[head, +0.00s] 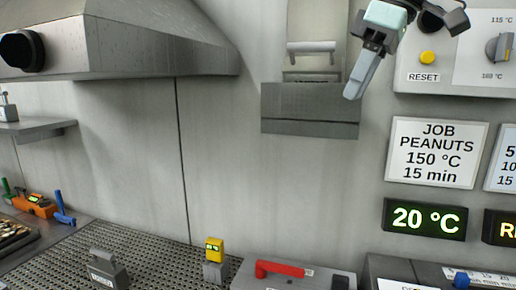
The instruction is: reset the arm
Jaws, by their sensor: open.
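My gripper (358,78) hangs from the top right of the head view, with a pale teal body and a grey finger pointing down and to the left. It is open, and nothing shows in it. It is in front of the wall, overlapping the right side of a grey chute-like box (310,108). It is left of the control panel (465,80) with a yellow button (427,57) labelled RESET. The rest of my arm is mostly out of view.
A hood (150,45) juts out at upper left, above a shelf (40,127). A job sign (437,152) and a 20 °C display (425,218) are at right. Below are a perforated surface (150,250), a yellow-topped block (215,250) and a red handle (280,269). The middle wall is clear.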

